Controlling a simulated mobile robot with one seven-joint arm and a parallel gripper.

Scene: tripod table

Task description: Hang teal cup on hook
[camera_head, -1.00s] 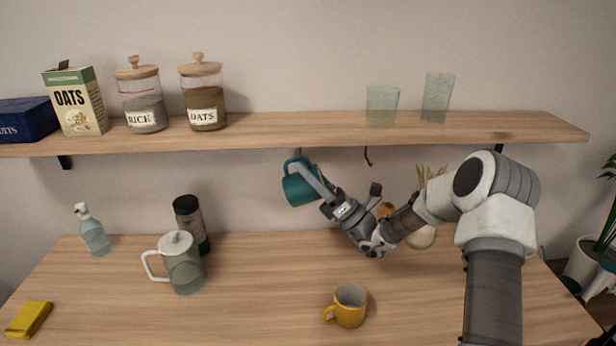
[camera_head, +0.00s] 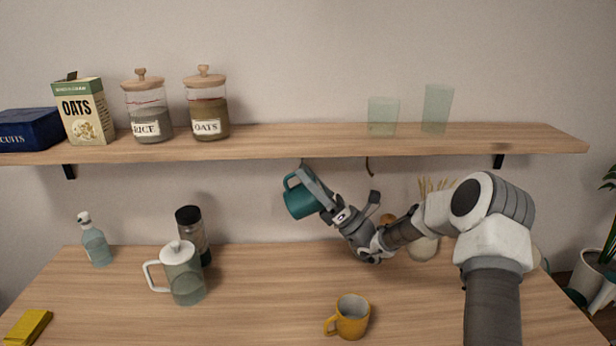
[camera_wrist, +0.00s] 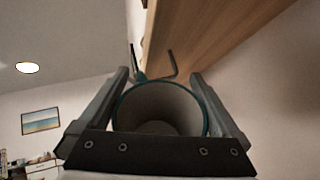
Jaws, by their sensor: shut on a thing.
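The teal cup (camera_head: 300,199) is held in the air just below the shelf, tilted, with its handle up and to the left. My gripper (camera_head: 315,188) is shut on it, one finger lying across the cup's side. In the wrist view my gripper (camera_wrist: 160,80) has a finger on each side of the cup (camera_wrist: 121,108), whose open mouth faces the camera. A dark hook (camera_head: 369,167) hangs under the shelf, right of the cup. Another hook (camera_head: 302,163) shows just above the handle, mostly hidden. I cannot tell whether the handle touches it.
The wooden shelf (camera_head: 270,148) runs close above the cup, carrying jars, boxes and two glasses. On the table (camera_head: 250,290) stand a yellow mug (camera_head: 349,318), a lidded pitcher (camera_head: 183,277), a dark-topped bottle (camera_head: 190,222) and a spray bottle (camera_head: 94,242). The table below the cup is clear.

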